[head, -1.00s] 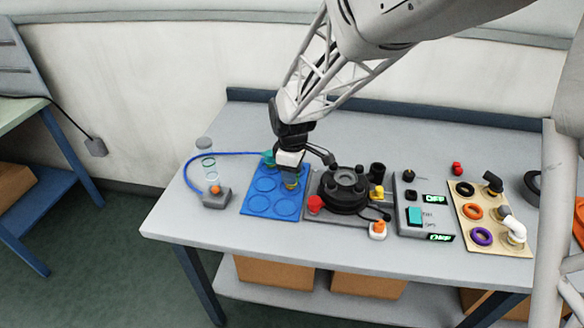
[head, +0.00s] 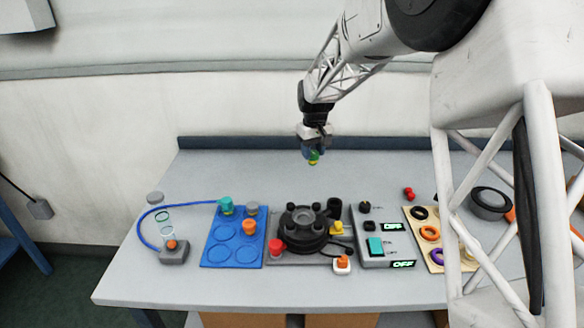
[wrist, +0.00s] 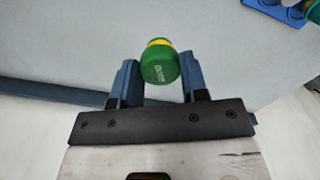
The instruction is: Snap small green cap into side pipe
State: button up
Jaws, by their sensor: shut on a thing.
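My gripper (head: 314,152) is raised above the back of the table, behind the black round fixture. It is shut on the small green cap (head: 314,158), which has a yellow band. In the wrist view the green cap (wrist: 160,66) sits between the two blue fingers, its round green face with small lettering toward the camera. The cap touches nothing but the gripper. The black round fixture (head: 304,222) stands mid-table on a grey base, with a red cap (head: 277,246) and a yellow part (head: 337,227) at its sides. I cannot tell which opening is the side pipe.
A blue tray (head: 222,251) with teal, grey and orange caps lies left of the fixture. A switch box (head: 377,245) with "OFF" displays stands right of it, then a beige board (head: 418,241) with coloured rings. The table's back strip is clear.

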jog(key=w+d+r+m, duration=0.2)
jog(key=w+d, duration=0.2)
jog(key=d, duration=0.5)
jog(key=s+a+f+n, duration=0.2)
jog(key=s+n, duration=0.6)
jog(key=s, duration=0.4)
jog(key=shift+s+f+n, duration=0.4)
jog(key=shift+f, duration=0.15)
jog(key=shift+f, duration=2.8)
jog(key=shift+f, duration=1.45)
dwell(1.1)
